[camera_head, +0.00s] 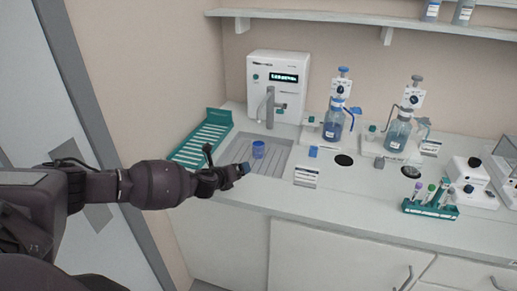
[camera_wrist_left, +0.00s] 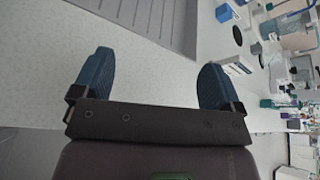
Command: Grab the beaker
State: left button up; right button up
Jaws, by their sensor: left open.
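The basin's ribs (camera_wrist_left: 150,15) show at the top of that view, but I cannot make out the beaker there. My right gripper is not in view.
A faucet (camera_head: 269,106) rises behind the basin, and a green rack (camera_head: 203,138) lies to its left. Bottles with dispensers (camera_head: 334,118) stand to the right. A green tube rack (camera_head: 430,209) sits at the right front. The front counter strip is clear.

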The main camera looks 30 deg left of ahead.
aim_at(257, 144)
jog(key=i, duration=0.5)
jog(key=i+j, duration=0.4)
jog(key=j, duration=0.15)
